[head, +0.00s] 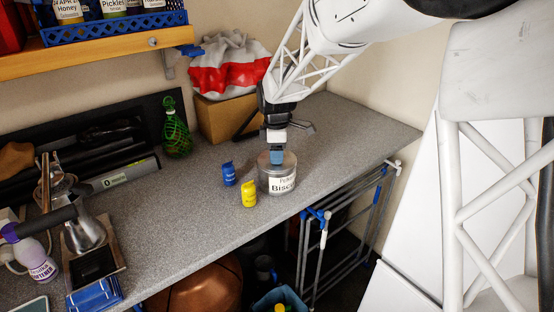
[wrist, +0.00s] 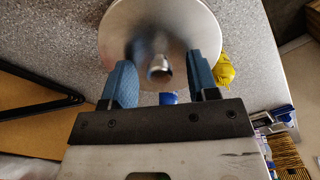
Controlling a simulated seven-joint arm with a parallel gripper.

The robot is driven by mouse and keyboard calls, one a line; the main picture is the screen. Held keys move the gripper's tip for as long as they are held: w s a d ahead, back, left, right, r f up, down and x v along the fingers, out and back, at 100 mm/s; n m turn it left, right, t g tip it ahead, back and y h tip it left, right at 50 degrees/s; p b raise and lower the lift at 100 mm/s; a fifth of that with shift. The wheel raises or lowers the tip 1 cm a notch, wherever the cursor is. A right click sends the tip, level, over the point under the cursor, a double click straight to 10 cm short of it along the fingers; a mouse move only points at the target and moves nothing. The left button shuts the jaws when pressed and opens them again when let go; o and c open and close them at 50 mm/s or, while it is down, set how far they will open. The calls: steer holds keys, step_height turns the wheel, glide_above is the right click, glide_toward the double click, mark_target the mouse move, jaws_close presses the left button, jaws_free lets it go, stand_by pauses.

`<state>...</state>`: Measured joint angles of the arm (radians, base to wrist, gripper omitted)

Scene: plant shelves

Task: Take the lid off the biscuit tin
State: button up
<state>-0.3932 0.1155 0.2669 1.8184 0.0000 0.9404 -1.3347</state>
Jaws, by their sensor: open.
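The biscuit tin (head: 278,184) is a metal cylinder with a white label, upright on the grey worktop. Its round metal lid (wrist: 150,22) is on it and has a small shiny knob (wrist: 160,71) in the middle. My gripper (head: 277,157) points down over the lid in the head view and hides part of it. In the wrist view my gripper (wrist: 160,64) has its two blue fingers apart, one on each side of the knob. Gaps show between the fingers and the knob, so nothing is held.
A blue bottle (head: 229,174) and a yellow bottle (head: 248,194) stand close to the tin's left. A cardboard box (head: 222,118) with a red-and-white bag stands behind. The worktop's front edge (head: 215,243) is near. Clear worktop (head: 350,130) lies to the right.

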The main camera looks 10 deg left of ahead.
stand_by(0.4)
jaws_close()
steer(key=shift+r, duration=0.2)
steer(key=shift+r, duration=1.4)
steer(key=shift+s+d+r, duration=0.1)
steer(key=shift+s+r, duration=0.1)
steer(key=shift+r, duration=0.1)
steer(key=s+d, duration=0.3)
steer(key=s, duration=0.4)
steer(key=s+d+r, duration=0.1)
steer(key=s+d, duration=0.1)
steer(key=s, duration=0.5)
steer(key=shift+s+d+r, duration=0.15)
steer(key=shift+s+d, duration=0.1)
steer(key=shift+d, duration=0.15)
